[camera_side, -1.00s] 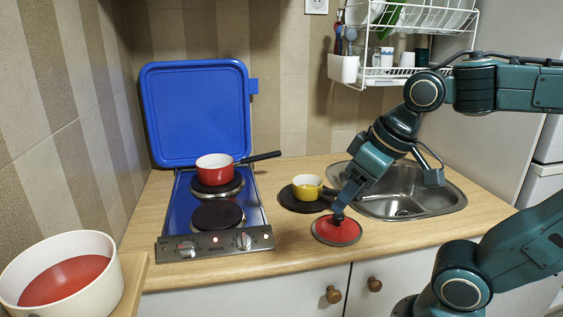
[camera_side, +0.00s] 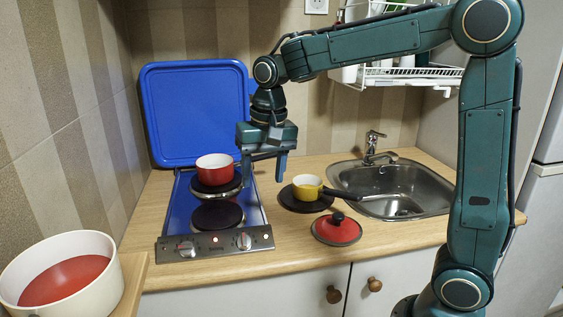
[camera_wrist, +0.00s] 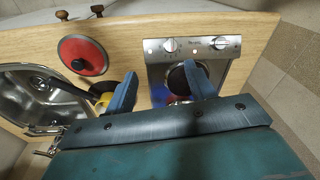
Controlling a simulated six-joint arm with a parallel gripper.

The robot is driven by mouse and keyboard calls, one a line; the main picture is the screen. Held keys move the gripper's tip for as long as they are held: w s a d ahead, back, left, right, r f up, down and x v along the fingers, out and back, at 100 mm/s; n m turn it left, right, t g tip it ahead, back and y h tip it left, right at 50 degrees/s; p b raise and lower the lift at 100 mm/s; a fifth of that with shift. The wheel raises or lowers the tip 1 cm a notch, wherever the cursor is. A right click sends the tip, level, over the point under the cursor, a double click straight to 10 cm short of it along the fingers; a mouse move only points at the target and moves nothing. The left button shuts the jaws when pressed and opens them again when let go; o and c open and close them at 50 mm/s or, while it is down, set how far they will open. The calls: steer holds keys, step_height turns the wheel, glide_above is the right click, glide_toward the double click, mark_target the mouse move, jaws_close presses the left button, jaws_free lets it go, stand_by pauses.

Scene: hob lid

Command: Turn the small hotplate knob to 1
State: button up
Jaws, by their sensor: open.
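The hob's front panel (camera_side: 210,243) carries a left knob (camera_side: 186,250) and a right knob (camera_side: 243,241). Both also show at the top of the wrist view, the right one at left (camera_wrist: 170,45) and the left one at right (camera_wrist: 220,42). I cannot tell from their markings which serves the small hotplate. The front hotplate (camera_side: 217,215) is bare.
The blue hob lid (camera_side: 195,110) stands upright behind the hob. A white pot (camera_side: 62,246) stands front left.

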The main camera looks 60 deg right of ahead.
steer(key=m+g, duration=0.1)
steer(key=m, duration=0.1)
glide_above(244, 237)
step_height(244, 237, down, 5)
steer(key=shift+w+r, duration=0.1)
step_height(244, 237, down, 14)
steer(key=shift+r, duration=0.1)
stand_by(0.6)
steer(key=c, duration=1)
